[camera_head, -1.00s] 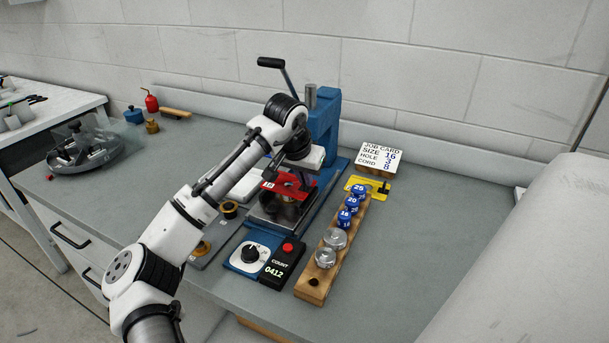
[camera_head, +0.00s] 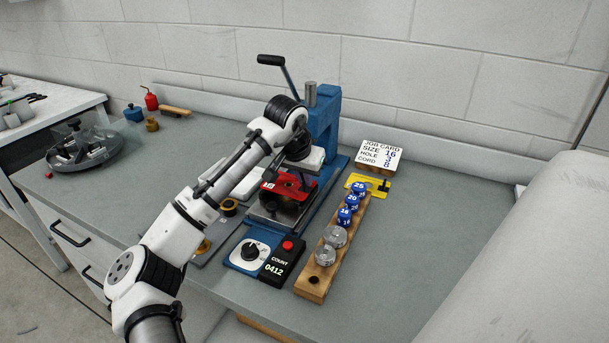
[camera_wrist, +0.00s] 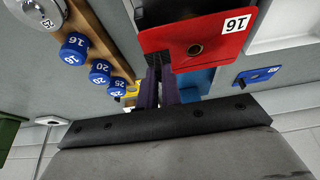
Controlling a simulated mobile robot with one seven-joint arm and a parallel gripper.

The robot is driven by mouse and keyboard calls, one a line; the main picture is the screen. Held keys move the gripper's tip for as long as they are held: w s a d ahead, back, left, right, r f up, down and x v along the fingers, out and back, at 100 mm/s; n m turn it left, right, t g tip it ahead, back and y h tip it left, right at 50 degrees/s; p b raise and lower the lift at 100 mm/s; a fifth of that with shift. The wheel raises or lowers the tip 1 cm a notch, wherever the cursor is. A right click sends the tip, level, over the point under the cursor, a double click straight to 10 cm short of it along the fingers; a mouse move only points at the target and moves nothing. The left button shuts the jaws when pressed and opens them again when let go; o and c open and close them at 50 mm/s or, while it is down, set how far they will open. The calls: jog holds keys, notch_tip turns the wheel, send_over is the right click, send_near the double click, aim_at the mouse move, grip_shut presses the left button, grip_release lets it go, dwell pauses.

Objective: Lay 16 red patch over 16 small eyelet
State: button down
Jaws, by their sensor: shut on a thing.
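A flat red patch (camera_head: 284,187) with a white "16" label lies level over the metal plate of the blue press, under its head. In the wrist view the patch (camera_wrist: 212,48) fills the upper middle, with a round hole near its centre. My gripper (camera_wrist: 160,82) is shut on one edge of the patch. I cannot tell whether the patch touches what is below.
The blue press (camera_head: 326,120) rises close behind my gripper. A wooden rack (camera_head: 316,281) with blue-topped and metal dies stands to the right. A dial and a counter box (camera_head: 280,262) sit in front. A job card (camera_head: 379,155) reads size 16.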

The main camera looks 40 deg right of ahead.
jog(key=shift+f, duration=0.5)
jog(key=c, duration=1.5)
grip_release()
jog(key=shift+r, duration=0.1)
jog(key=b+v, duration=0.2)
jog(key=v, duration=1.1)
jog(key=shift+r, duration=0.3)
jog(key=shift+a, duration=0.15)
